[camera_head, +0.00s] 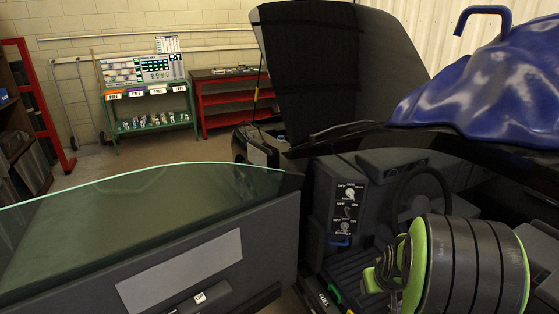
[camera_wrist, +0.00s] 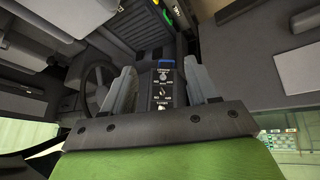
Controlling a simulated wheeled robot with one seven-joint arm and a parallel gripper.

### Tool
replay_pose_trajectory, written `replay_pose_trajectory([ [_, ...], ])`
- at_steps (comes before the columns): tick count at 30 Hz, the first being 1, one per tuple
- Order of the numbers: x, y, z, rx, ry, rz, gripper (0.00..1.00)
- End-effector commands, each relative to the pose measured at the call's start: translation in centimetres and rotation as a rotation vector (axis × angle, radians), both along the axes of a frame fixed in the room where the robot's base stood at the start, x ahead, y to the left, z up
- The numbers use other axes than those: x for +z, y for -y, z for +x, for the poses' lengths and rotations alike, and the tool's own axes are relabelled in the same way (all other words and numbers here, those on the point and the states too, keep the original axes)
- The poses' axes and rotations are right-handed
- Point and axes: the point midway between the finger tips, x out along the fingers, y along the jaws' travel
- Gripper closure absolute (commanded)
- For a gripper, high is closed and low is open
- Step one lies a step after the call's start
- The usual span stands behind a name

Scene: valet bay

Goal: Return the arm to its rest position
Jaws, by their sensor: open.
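My arm, with a dark grey and lime-green link, reaches into the open driver's side of a car at the lower right of the head view. My gripper (camera_wrist: 160,66) is open in the wrist view, its two grey fingers apart with nothing between them. Beyond the fingers is a black switch panel (camera_wrist: 163,92) with knobs and a toggle. The same panel shows in the head view (camera_head: 346,207), left of the steering wheel (camera_head: 420,190). I cannot tell whether a finger touches the panel. My fingers are not clearly seen in the head view.
The open car door (camera_head: 180,255) with its glass window fills the lower left. The hood (camera_head: 330,75) is raised. A blue umbrella (camera_head: 490,85) lies on the car at upper right. A green shelf (camera_head: 150,110) and red bench (camera_head: 232,95) stand at the back wall.

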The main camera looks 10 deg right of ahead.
Motion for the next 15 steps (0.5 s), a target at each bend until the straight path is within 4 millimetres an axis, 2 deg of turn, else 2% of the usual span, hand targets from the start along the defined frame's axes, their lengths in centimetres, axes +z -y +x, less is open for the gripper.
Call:
replay_pose_trajectory([
  [1, 3.5, -2.6, -0.5, 0.025, 0.023, 0.018, 0.41],
  [4, 8.4, -7.6, -3.1, 0.066, 0.036, 0.063, 0.41],
  [6, 11.3, -10.7, -5.6, 0.096, 0.039, 0.088, 0.41],
  [10, 15.1, -15.4, -11.4, 0.144, 0.039, 0.116, 0.41],
  [12, 16.1, -17.0, -14.6, 0.163, 0.036, 0.123, 0.41],
  [15, 16.7, -18.3, -17.9, 0.175, 0.030, 0.127, 0.41],
])
